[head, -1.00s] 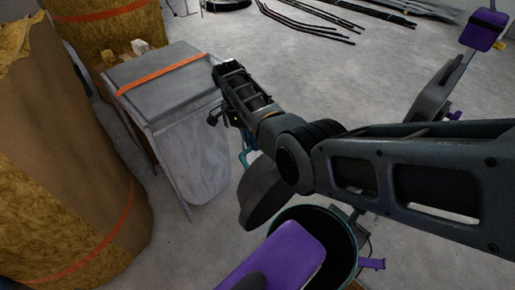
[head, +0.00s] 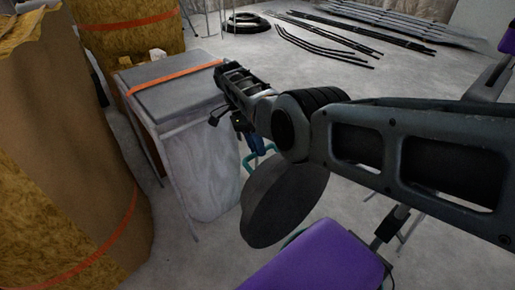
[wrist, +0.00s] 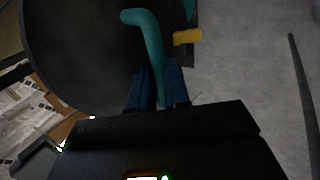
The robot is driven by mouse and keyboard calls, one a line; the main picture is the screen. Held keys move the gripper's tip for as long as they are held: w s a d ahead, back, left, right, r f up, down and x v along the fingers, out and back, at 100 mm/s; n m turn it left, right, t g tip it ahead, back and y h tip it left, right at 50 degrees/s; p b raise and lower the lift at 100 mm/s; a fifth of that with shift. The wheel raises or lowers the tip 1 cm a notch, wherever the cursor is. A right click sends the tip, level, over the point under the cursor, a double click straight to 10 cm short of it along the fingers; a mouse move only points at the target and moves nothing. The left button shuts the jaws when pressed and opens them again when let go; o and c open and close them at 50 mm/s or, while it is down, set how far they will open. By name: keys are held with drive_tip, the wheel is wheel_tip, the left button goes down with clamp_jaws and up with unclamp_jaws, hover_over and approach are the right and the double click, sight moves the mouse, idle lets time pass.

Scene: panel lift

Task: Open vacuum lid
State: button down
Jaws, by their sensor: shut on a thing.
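The vacuum lid (head: 285,205) is a dark grey disc, tilted on edge below my forearm in the head view. A dark curved surface, likely the lid, also shows in the wrist view (wrist: 75,50). A teal bent handle (wrist: 150,45) runs beside it, and a bit of teal shows in the head view (head: 260,152). My gripper (wrist: 157,88) has its blue fingers closed around the handle's lower end. The vacuum drum is almost wholly hidden behind the lid and the purple part (head: 318,262). A small yellow piece (wrist: 187,36) sits right of the handle.
A grey box-like stand (head: 165,85) with an orange strap is left of my gripper. Large strapped insulation rolls (head: 60,150) fill the left side. Dark rods (head: 330,35) lie on the floor at the back. Concrete floor is open at centre right.

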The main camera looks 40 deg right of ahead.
drive_tip(key=shift+s+f, duration=0.35)
drive_tip(key=shift+f, duration=0.05)
drive_tip(key=c, duration=1.5)
unclamp_jaws()
drive_tip(key=o, duration=0.4)
drive_tip(key=shift+w+r, duration=0.15)
drive_tip(key=shift+w+r, duration=0.1)
drive_tip(key=shift+r, duration=0.05)
drive_tip(key=b+v, duration=0.4)
drive_tip(key=v, duration=0.3)
drive_tip(key=shift+w+r, duration=0.2)
